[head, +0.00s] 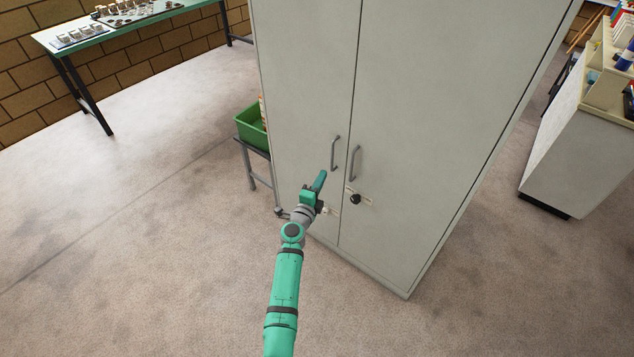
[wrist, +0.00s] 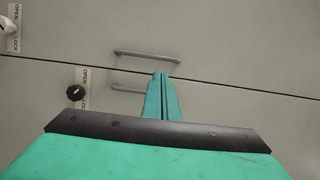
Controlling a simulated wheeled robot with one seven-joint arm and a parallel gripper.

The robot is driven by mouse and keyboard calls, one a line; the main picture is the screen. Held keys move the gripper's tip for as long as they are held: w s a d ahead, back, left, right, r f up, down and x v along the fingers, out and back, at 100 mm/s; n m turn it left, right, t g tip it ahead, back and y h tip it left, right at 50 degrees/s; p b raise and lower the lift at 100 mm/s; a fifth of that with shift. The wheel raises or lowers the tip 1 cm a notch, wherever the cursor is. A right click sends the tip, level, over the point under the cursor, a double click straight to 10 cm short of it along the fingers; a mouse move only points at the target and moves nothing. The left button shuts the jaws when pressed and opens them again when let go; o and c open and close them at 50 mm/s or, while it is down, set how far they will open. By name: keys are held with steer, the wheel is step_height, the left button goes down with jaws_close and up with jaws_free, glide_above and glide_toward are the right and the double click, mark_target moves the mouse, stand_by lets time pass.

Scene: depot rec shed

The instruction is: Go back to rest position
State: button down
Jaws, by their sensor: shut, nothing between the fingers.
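My gripper (head: 321,178) is green and shut with nothing in it. In the head view it is raised in front of the cabinet (head: 430,120), its tips just left of and below the left door handle (head: 335,153). The tall grey cabinet has both doors shut. The right handle (head: 354,163) and a black knob (head: 355,199) are on the right door. The knob also shows in the wrist view (wrist: 75,93).
A green bin (head: 250,128) sits on a small stand left of the cabinet. A table (head: 110,30) with a game board stands at the back left. A pale shelf unit (head: 572,150) is at the right. The floor at the left and front is clear.

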steer(key=s+d+f+n+t+y, duration=0.1)
steer(key=s+d+n, duration=0.3)
steer(key=s, duration=0.7)
steer(key=s+d+f+n+t+y, duration=0.15)
steer(key=s+n, duration=0.35)
steer(key=s, duration=0.5)
steer(key=s+d+f+n+y, duration=0.15)
steer(key=s+n, duration=0.35)
steer(key=s, duration=0.6)
steer(key=s+a+r+n+g+y, duration=0.1)
steer(key=s+a+r+n, duration=0.1)
steer(key=s, duration=0.8)
steer(key=s+a+r+n+g+y, duration=0.1)
steer(key=s+a+r+n, duration=0.2)
steer(key=s, duration=0.8)
steer(key=s+a+r+n+g, duration=0.1)
steer(key=s+a+r+n, duration=0.2)
steer(key=s+a, duration=0.3)
steer(key=s+r, duration=0.1)
steer(key=s, duration=0.3)
steer(key=shift+s+a+r+g+y, duration=0.3)
steer(key=shift+s+a+g+y, duration=0.05)
steer(key=shift+s+y, duration=0.05)
